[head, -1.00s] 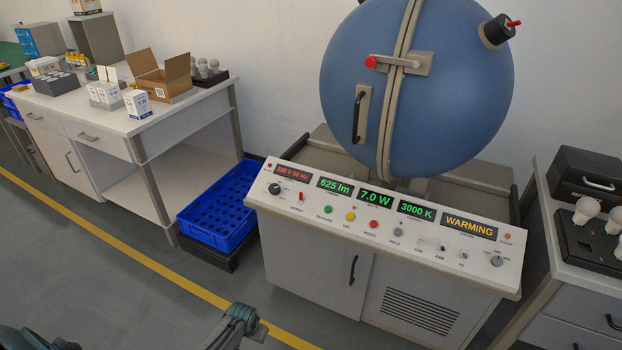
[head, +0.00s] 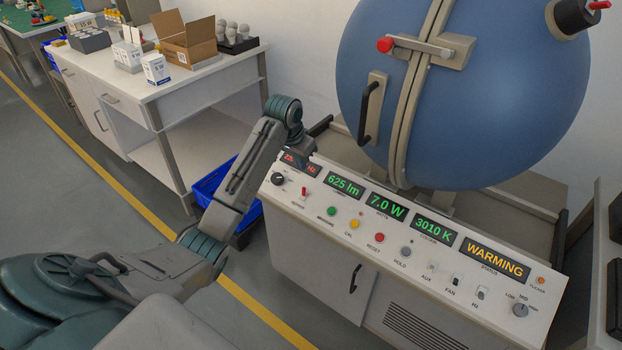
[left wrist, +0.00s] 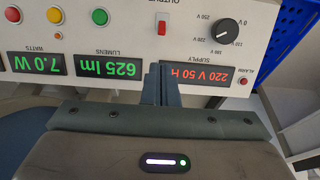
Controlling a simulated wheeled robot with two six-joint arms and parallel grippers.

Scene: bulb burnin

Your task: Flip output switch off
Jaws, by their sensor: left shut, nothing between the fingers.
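The output switch (head: 304,192) is a small red lever on a light plate at the left part of the sloped white control panel (head: 318,206). The left wrist view shows the switch (left wrist: 161,27) upside down, with its red part towards the display side of the plate. My left gripper (head: 308,164) hangs over the panel's left back edge, partly covering the supply display. In the left wrist view its fingers (left wrist: 161,72) are shut and empty, pointing at the switch with a small visible gap. My right gripper is not in view.
The blue sphere (head: 460,90) with its handle rises behind the panel. A knob (head: 278,179) and coloured buttons flank the switch. A blue crate (head: 207,184) stands left, beside a white bench (head: 150,95) with boxes and bulbs.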

